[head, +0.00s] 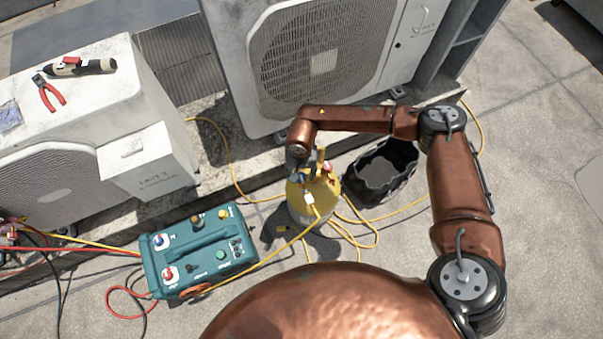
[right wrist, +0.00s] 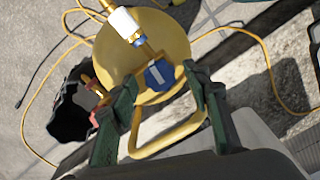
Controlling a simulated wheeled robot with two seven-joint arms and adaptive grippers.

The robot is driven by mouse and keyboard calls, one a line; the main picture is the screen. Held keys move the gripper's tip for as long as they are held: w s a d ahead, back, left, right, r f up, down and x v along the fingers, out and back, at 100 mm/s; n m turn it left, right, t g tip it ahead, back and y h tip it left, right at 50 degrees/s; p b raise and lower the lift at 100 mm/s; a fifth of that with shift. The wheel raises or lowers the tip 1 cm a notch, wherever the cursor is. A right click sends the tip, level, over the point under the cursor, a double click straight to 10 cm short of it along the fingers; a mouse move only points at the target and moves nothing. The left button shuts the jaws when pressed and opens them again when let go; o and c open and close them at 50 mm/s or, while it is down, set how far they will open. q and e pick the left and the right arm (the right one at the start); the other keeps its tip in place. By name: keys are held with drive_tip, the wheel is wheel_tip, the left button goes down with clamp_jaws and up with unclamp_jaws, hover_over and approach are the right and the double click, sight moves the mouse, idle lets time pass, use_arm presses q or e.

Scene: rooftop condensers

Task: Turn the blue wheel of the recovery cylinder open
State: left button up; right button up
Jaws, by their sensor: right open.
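The recovery cylinder (head: 326,195) stands upright on the roof floor, yellow on top and grey below. In the right wrist view its yellow top (right wrist: 122,60) shows with a yellow handle loop (right wrist: 163,150). The blue wheel (right wrist: 159,73) sits on the cylinder's valve, between my right gripper's two fingers. My right gripper (right wrist: 165,82) is open, with clear space on each side of the wheel. In the head view my right gripper (head: 304,168) is over the cylinder top and partly hides the valve. My left gripper is not in view.
A teal recovery machine (head: 212,262) with hoses stands left of the cylinder. A black open bin (head: 377,195) is close on its right. Yellow hoses lie around its foot. A large condenser (head: 262,100) stands behind; red pliers (head: 49,95) lie on the left unit.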

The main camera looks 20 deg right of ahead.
sight(301, 176)
drive_tip(key=shift+r, duration=0.2)
wheel_tip(301, 176, up, 12)
drive_tip(key=shift+f, duration=0.2)
idle(0.7)
